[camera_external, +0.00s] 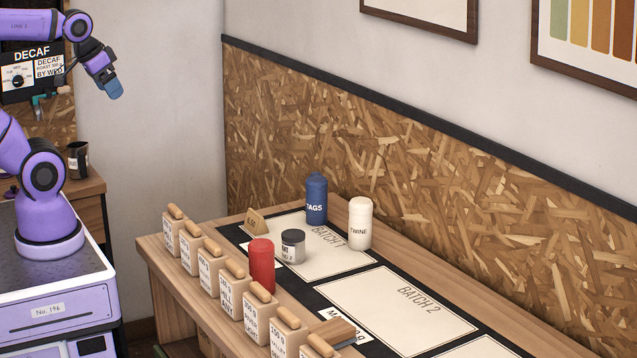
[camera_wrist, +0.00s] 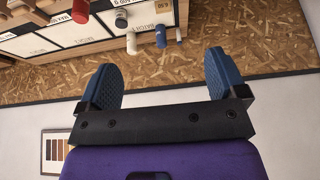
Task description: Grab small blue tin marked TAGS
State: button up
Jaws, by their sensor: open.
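The blue tin marked TAGS (camera_external: 316,200) stands upright at the back of the wooden counter, by the far edge of the BATCH 1 card. In the wrist view a small blue cylinder (camera_wrist: 161,37), which looks like this tin, is at the top, seen upside down. My gripper (camera_external: 115,91) is at the upper left of the external view, high and far to the left of the tin. In the wrist view its two blue finger pads (camera_wrist: 161,72) are wide apart with nothing between them.
A white TWINE tin (camera_external: 360,224) stands close to the right of the blue tin. A dark-lidded grey jar (camera_external: 292,246) and a red cylinder (camera_external: 262,266) stand nearer the front. Several wooden labelled blocks (camera_external: 231,281) line the front edge. A chipboard wall (camera_external: 430,200) rises behind.

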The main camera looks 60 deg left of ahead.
jog(key=w+r+g, duration=0.1)
jog(key=w+r, duration=0.2)
jog(key=w, duration=1.2)
jog(key=g, duration=0.4)
send_over(317, 179)
jog(key=shift+m, duration=0.3)
jog(key=f, duration=2.8)
jog(key=shift+s+a+f, duration=0.1)
jog(key=shift+s+a, duration=0.05)
jog(key=shift+s, duration=0.15)
jog(key=f, duration=1.1)
jog(key=shift+w+f, duration=0.15)
jog(key=shift+w, duration=0.1)
jog(key=c, duration=1.2)
jog(key=shift+r, duration=0.2)
